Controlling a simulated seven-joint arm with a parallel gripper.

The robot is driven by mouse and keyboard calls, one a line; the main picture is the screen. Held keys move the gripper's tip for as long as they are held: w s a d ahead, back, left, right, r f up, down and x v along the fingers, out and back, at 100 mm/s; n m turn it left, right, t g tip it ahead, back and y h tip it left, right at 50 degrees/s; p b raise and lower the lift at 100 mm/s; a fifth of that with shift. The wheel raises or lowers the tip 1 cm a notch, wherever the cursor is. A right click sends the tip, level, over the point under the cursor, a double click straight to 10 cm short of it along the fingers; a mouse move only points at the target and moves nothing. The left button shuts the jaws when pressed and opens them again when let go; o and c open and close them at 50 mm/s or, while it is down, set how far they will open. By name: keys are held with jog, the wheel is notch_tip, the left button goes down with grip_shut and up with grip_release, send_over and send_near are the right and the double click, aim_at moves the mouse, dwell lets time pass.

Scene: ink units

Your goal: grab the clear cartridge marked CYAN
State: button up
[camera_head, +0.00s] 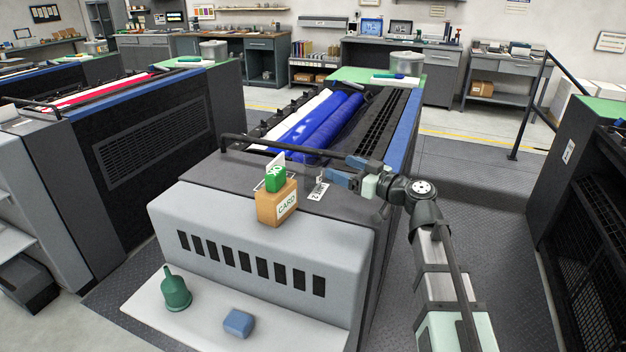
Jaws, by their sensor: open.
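A small clear piece with a white label (317,191) stands on the grey top of the press, just right of the cardboard box. Its label is too small to read with certainty; it may be the CYAN cartridge. My gripper (328,175) reaches in from the right, just above and to the right of this piece. The jaws are open, with nothing visible between them. The gap between jaws and piece is too small in this view to tell touching from apart.
A dark rail (250,144) and blue rollers (322,125) lie behind. A green funnel (176,290) and blue block (238,323) sit on the lower shelf.

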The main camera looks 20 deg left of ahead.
send_near(307, 152)
jog(key=x, duration=0.4)
jog(key=shift+w+a+f, duration=0.15)
jog(key=shift+a+f, duration=0.05)
jog(key=shift+f, duration=0.1)
jog(key=shift+r+x, duration=0.1)
jog(key=shift+x, duration=1.2)
jog(key=shift+r+x, duration=0.15)
jog(key=shift+x, duration=1.15)
jog(key=shift+c, duration=0.2)
jog(key=c, duration=1.4)
